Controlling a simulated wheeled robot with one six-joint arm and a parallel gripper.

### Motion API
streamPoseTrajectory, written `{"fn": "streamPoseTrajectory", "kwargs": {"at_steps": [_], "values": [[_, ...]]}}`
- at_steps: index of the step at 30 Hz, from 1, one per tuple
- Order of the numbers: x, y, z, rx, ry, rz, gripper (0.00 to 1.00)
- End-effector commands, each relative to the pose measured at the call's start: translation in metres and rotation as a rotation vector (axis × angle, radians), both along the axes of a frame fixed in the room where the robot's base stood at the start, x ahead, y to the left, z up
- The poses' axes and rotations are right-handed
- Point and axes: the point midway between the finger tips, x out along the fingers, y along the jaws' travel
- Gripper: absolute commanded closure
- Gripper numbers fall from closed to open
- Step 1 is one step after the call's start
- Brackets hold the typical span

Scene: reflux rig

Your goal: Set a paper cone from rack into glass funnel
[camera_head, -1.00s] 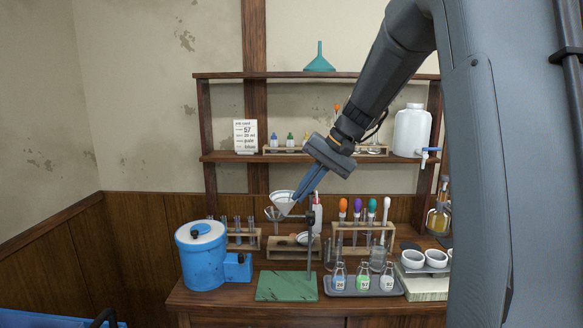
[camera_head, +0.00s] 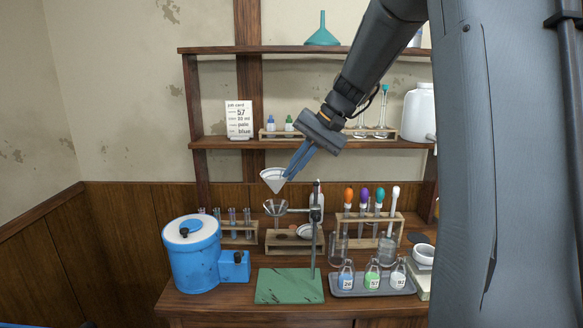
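My gripper (camera_head: 288,176) is shut on the rim of a white paper cone (camera_head: 272,180), which hangs point down and roughly upright. The glass funnel (camera_head: 275,207) sits in the stand's holder just below the cone. A small gap seems to show between the cone's tip and the funnel's mouth, though the exact depth is hard to tell. The stand's dark rod (camera_head: 314,245) rises from the green base (camera_head: 289,286). A wooden rack (camera_head: 283,238) with a pale cone lying in it stands behind and below the funnel.
A blue drum (camera_head: 192,257) stands left of the green base. A grey tray (camera_head: 371,291) of labelled flasks and a rack of colour-topped droppers (camera_head: 364,218) stand right. A wash bottle (camera_head: 317,197) stands close behind the rod. Shelves (camera_head: 220,143) rise behind.

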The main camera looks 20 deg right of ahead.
Motion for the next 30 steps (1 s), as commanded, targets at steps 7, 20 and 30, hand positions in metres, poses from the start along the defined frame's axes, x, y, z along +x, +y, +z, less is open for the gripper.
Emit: {"fn": "streamPoseTrajectory", "kwargs": {"at_steps": [7,20,30], "values": [[0.001,0.001,-0.025,0.000,0.000,0.001,1.00],[0.001,0.002,-0.061,0.000,0.000,0.004,1.00],[0.000,0.002,-0.066,0.000,0.000,0.004,1.00]]}}
